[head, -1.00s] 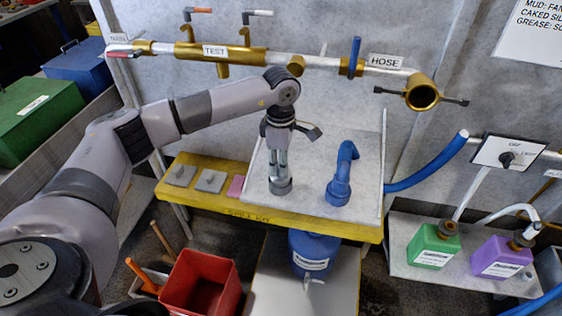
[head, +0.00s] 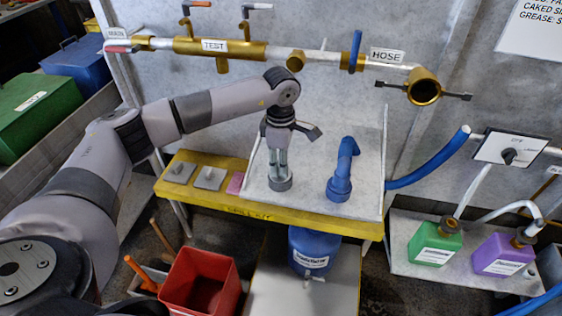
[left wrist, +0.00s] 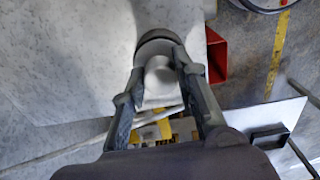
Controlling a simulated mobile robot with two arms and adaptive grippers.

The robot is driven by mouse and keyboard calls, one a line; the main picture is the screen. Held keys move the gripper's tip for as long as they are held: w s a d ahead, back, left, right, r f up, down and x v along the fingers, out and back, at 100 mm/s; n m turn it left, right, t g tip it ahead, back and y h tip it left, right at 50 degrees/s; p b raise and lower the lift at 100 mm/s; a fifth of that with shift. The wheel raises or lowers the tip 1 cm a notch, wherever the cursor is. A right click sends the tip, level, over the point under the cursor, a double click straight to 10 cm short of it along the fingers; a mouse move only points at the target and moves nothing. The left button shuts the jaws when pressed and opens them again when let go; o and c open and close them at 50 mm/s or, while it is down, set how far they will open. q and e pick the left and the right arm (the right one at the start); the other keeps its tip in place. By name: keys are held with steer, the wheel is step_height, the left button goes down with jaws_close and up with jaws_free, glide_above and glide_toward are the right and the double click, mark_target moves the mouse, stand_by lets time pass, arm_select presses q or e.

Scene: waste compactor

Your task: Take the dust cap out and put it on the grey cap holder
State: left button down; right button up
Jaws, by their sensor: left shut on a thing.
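My left gripper (head: 279,166) points straight down over the pale tray on the bench. Its fingers are shut on a pale round dust cap (left wrist: 160,74), seen between them in the left wrist view. A short dark grey round piece, seemingly the grey cap holder (head: 279,184), is right under the fingertips on the tray. The fingers hide part of the cap, and I cannot tell whether it is fully seated. The brass hose coupling (head: 424,88) at the upper right has an open, dark mouth. My right gripper is not in view.
A blue elbow fitting (head: 341,172) stands on the tray (head: 310,208), right of the gripper. Small grey plates (head: 209,178) and a pink block (head: 236,184) lie on the yellow bench to the left. A red bin (head: 200,283) is below. The tray between gripper and elbow is clear.

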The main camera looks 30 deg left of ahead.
arm_select(q)
steer(key=c, duration=1.2)
jaws_free()
steer(key=shift+o, duration=0.4)
steer(key=shift+o, duration=0.9)
steer(key=shift+r+p, duration=1.85)
steer(key=shift+r, duration=1.7)
steer(key=shift+s+f, duration=0.1)
